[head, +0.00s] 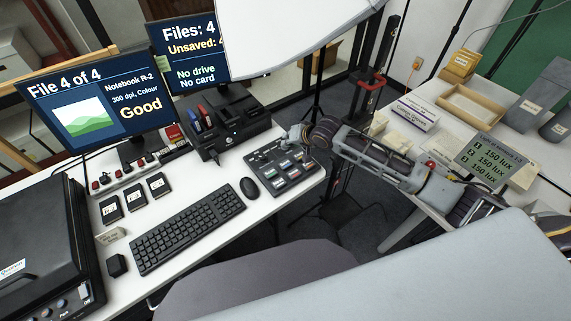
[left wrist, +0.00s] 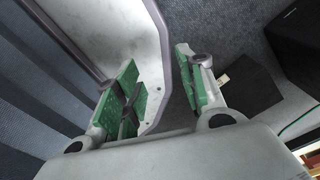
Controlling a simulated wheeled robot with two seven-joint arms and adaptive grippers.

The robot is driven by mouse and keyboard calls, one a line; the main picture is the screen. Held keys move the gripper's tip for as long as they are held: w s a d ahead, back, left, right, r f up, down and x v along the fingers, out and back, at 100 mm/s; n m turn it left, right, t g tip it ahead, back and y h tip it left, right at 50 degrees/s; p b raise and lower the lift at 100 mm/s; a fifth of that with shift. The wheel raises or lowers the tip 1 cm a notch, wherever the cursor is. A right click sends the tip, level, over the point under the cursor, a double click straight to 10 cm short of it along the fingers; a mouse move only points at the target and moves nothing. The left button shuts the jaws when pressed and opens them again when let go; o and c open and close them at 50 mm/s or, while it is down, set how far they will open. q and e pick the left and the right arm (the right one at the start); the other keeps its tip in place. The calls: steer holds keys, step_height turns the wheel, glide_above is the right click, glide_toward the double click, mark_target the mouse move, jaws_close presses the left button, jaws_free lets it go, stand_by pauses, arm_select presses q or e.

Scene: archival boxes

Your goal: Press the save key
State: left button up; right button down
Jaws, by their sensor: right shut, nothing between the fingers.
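A dark key panel (head: 282,168) with several small coloured keys lies at the right end of the desk in the head view. Its key labels are too small to read, so I cannot tell which is the save key. My right gripper (head: 296,135) is shut and empty at the panel's far right edge; whether it touches a key cannot be told. My left gripper (left wrist: 158,85) shows in the left wrist view with its green-padded fingers apart and nothing between them. It does not show in the head view.
The left monitor (head: 95,108) reads "File 4 of 4" and "Good"; the other monitor (head: 185,50) reads "Files: 4", "No drive", "No card". A keyboard (head: 188,228), a mouse (head: 249,188) and a dark dock (head: 232,128) share the desk. A chair (head: 260,280) stands in front.

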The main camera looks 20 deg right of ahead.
mark_target(288, 162)
arm_select(q)
steer(key=shift+f, duration=0.25)
arm_select(e)
steer(key=shift+f, duration=0.2)
steer(key=shift+f+b, duration=1.95)
steer(key=shift+b, duration=0.7)
steer(key=shift+f+b, duration=0.65)
steer(key=shift+b, duration=0.2)
steer(key=shift+f+b, duration=0.3)
steer(key=shift+b, duration=0.05)
steer(key=shift+f+b, duration=0.3)
steer(key=shift+f, duration=0.95)
arm_select(q)
steer(key=w+a+f, duration=0.3)
steer(key=a+f, duration=0.4)
steer(key=shift+f+y, duration=0.2)
steer(key=shift+y, duration=0.2)
steer(key=shift+a, duration=0.35)
